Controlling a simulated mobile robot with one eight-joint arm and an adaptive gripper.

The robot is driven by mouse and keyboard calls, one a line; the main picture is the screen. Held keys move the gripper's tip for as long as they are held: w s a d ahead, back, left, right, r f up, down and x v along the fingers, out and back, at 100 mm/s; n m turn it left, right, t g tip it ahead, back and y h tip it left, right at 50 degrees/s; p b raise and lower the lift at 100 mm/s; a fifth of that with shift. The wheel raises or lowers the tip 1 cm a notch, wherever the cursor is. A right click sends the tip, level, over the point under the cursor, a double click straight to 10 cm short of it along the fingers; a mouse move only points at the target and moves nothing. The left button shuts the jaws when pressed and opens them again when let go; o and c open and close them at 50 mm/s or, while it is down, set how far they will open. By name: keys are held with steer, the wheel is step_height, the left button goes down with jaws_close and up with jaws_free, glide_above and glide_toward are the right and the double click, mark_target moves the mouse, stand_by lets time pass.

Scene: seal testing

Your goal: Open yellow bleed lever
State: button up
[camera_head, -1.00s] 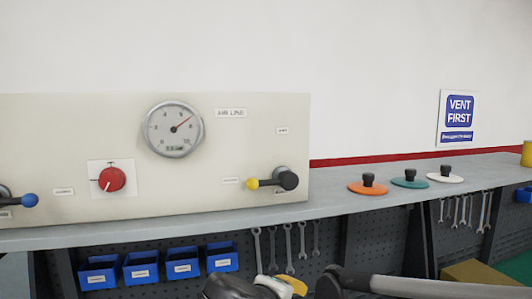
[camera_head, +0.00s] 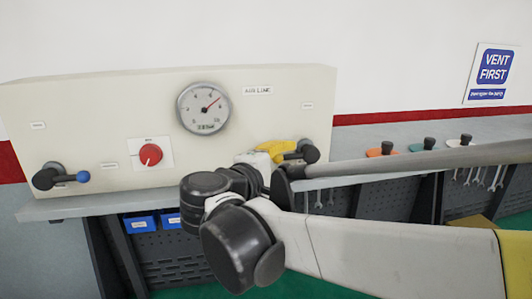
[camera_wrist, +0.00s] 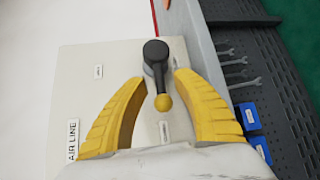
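The bleed lever has a dark hub and arm (camera_wrist: 155,58) with a yellow ball tip (camera_wrist: 163,102). In the wrist view my gripper (camera_wrist: 160,78) has its yellow fingers spread on either side of the lever, and a gap shows on both sides. The ball points back toward my palm. In the head view my gripper (camera_head: 284,147) is at the panel's right end and hides the yellow tip; the dark hub (camera_head: 309,151) shows just right of the fingers. The lever is mounted on the pale panel (camera_head: 100,110).
The panel carries a gauge (camera_head: 204,108), a red knob (camera_head: 150,155) and a blue-tipped lever (camera_head: 82,176) at left. Orange (camera_head: 381,152), teal (camera_head: 424,148) and white (camera_head: 461,141) discs with black knobs lie on the bench to the right. Wrenches (camera_wrist: 240,72) hang below the bench.

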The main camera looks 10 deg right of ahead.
steer(key=shift+x, duration=1.05)
steer(key=shift+c, duration=0.5)
jaws_close()
steer(key=shift+s, duration=0.1)
